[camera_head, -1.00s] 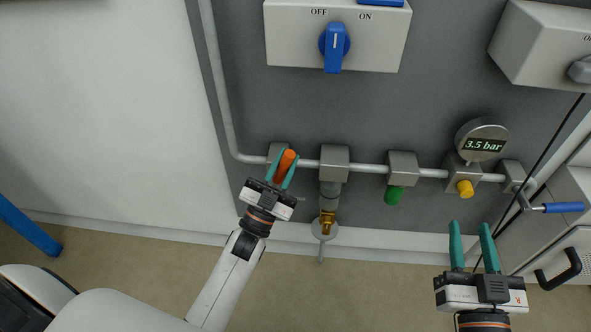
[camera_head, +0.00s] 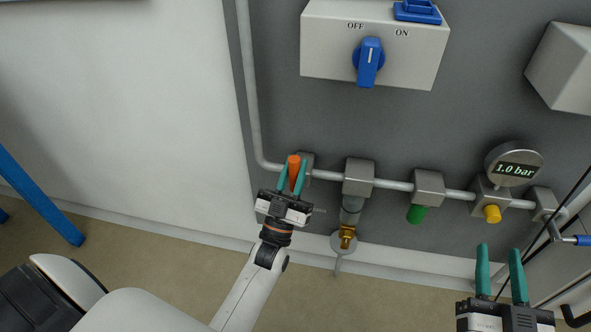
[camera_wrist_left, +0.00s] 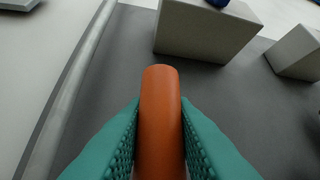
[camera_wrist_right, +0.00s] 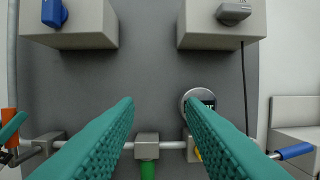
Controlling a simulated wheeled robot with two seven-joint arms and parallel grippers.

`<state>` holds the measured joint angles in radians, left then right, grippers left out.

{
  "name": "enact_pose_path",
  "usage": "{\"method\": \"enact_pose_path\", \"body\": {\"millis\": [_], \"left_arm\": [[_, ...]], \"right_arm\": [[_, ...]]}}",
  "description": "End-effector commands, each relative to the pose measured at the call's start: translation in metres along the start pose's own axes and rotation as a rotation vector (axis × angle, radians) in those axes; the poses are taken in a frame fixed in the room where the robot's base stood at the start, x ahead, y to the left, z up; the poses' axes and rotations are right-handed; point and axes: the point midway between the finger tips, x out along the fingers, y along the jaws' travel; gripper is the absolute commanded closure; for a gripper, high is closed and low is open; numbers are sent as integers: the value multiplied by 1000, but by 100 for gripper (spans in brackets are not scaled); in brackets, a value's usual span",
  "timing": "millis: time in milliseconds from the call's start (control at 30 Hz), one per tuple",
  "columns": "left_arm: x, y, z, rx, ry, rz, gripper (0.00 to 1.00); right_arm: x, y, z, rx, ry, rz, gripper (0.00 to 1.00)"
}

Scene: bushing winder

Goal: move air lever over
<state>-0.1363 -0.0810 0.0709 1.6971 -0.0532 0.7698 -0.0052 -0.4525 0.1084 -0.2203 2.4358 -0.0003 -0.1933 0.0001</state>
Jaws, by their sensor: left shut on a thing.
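The orange lever (camera_head: 294,167) sits at the left valve block (camera_head: 307,160) on the pipe. My left gripper (camera_head: 291,182) is shut on this lever, with a teal finger on each side. In the left wrist view the orange lever (camera_wrist_left: 160,120) stands between the left gripper's fingers (camera_wrist_left: 160,140). Its lower end is hidden there. My right gripper (camera_head: 502,275) is open and empty at the lower right, apart from the panel fittings. Its spread fingers show in the right wrist view (camera_wrist_right: 160,130). The gauge (camera_head: 513,165) reads 1.0 bar.
A blue OFF/ON knob (camera_head: 369,62) is on a box above. The floor (camera_head: 380,290) between my arms is clear.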

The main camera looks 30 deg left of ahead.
Motion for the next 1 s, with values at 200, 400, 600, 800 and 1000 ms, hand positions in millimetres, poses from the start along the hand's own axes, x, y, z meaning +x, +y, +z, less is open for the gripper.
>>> {"method": "enact_pose_path", "body": {"millis": [200, 400, 600, 800, 1000], "left_arm": [[-1, 1, -1, -5, 1, 3, 66], [-1, 1, 0, -3, 1, 2, 56], [-3, 0, 0, -2, 2, 1, 56], [-32, 1, -1, -2, 7, 1, 56], [-76, 1, -1, -2, 6, 1, 56]], "right_arm": [[0, 0, 0, 0, -1, 0, 64], [0, 0, 0, 1, -1, 0, 64], [0, 0, 0, 1, 0, 0, 64], [0, 0, -4, 0, 34, -1, 64], [0, -2, -12, -2, 90, -4, 64]]}}
